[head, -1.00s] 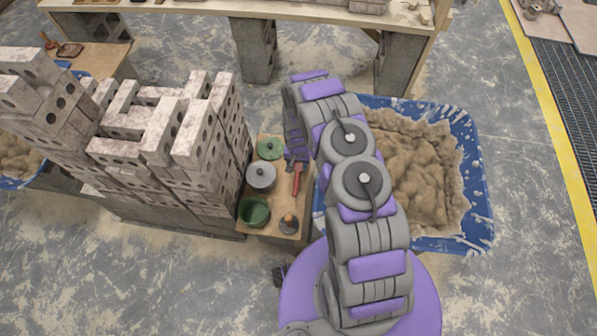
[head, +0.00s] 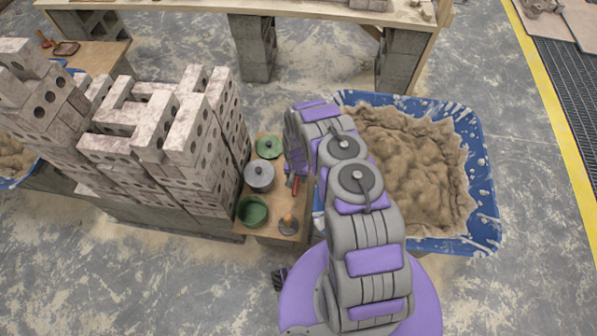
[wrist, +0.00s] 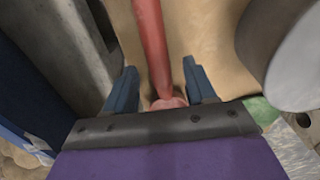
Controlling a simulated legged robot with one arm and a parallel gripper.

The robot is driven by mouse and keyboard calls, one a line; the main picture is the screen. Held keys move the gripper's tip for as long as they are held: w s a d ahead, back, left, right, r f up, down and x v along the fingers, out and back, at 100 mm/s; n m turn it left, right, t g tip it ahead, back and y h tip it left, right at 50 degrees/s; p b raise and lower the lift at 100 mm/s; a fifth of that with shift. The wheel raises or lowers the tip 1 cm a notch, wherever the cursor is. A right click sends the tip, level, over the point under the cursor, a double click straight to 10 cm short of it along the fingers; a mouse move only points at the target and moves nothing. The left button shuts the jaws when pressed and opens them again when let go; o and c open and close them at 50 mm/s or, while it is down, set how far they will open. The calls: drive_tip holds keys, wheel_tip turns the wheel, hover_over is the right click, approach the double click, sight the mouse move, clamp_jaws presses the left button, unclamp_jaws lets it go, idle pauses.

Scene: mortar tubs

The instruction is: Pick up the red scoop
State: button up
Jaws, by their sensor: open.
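The red scoop (head: 295,186) lies on a small wooden stand (head: 270,230) between the brick stack and the blue tub; its upper part is hidden behind my gripper in the head view. In the wrist view the red handle (wrist: 151,40) runs down from the top edge to a rounded pinkish-red part at the gripper's base. My gripper (wrist: 164,82) is open, with one blue finger on each side of the scoop. It also shows in the head view (head: 293,174), pointing down over the scoop. I cannot tell whether the fingers touch it.
A grey lidded pot (head: 259,178), a green lid (head: 269,147), a green bowl (head: 252,211) and a small round tool (head: 288,224) share the stand. A brick stack (head: 165,140) rises at left. A blue mortar tub (head: 485,205) stands at right.

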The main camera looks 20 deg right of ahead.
drive_tip(key=shift+f, duration=0.75)
clamp_jaws()
